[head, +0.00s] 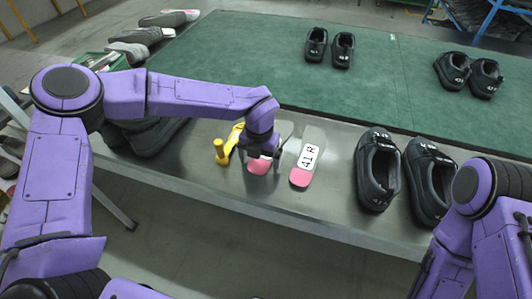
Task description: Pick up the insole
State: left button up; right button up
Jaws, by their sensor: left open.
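Two insoles lie side by side on the metal strip of the table in the head view. The right insole (308,157) is grey-white with a pink heel and a label reading 41 R. The left insole (258,167) also has a pink heel, and its middle is hidden by my left gripper. My left gripper (264,154) points down over this left insole, open, with its fingers close to or at the insole; I cannot tell whether they touch it. My right arm shows at the right edge, but its gripper is out of view.
A yellow tool (222,152) stands just left of the left insole. A pair of black shoes (378,172) stands to the right on the metal strip. More black shoes (316,45) stand on the green mat (230,55). Dark shoes (155,137) lie behind my left arm.

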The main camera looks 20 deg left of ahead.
pick_arm(q)
jog(key=c, duration=1.1)
jog(key=shift+c, duration=0.2)
